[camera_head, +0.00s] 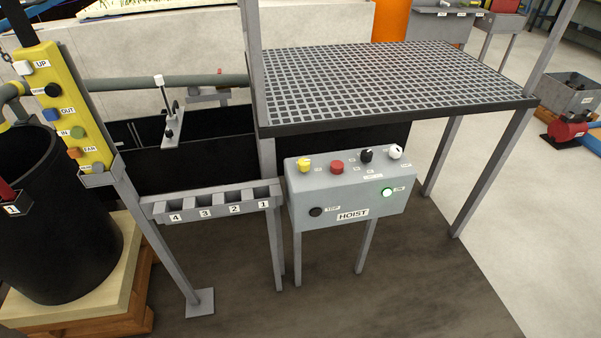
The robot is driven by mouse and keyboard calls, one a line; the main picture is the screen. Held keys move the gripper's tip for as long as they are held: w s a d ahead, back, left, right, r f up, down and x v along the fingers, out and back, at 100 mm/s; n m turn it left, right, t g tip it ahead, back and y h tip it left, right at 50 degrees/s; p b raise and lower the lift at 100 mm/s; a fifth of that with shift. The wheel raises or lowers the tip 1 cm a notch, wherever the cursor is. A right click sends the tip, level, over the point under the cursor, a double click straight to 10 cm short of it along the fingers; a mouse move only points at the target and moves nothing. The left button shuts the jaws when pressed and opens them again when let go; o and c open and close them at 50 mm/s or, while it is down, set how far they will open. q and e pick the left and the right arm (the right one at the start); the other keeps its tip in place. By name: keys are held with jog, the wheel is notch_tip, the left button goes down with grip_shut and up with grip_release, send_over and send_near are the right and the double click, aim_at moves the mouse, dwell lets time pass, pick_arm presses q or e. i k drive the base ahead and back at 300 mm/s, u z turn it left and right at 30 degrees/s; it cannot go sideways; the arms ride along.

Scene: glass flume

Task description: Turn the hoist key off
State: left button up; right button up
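The grey hoist box (350,197) stands on legs in the middle of the view, with a HOIST label (352,215) on its front. Its sloped top carries a yellow control (304,165), a red button (337,167), a black knob (366,155) and a white knob (396,152). Their small labels are unreadable, so I cannot tell for certain which is the key. A green lamp (387,192) on the front looks lit. A black round control (316,211) sits at the front's lower left. Neither of my grippers is in view.
A raised grating platform (390,80) stands behind and above the box. A rack with numbered slots (212,204) is to its left. A yellow button panel (67,105) and a black barrel (60,215) stand at far left. The floor in front is clear.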

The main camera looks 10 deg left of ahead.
aim_at(303, 163)
jog(key=u, duration=0.5)
jog(key=i, duration=0.35)
jog(key=u, duration=0.25)
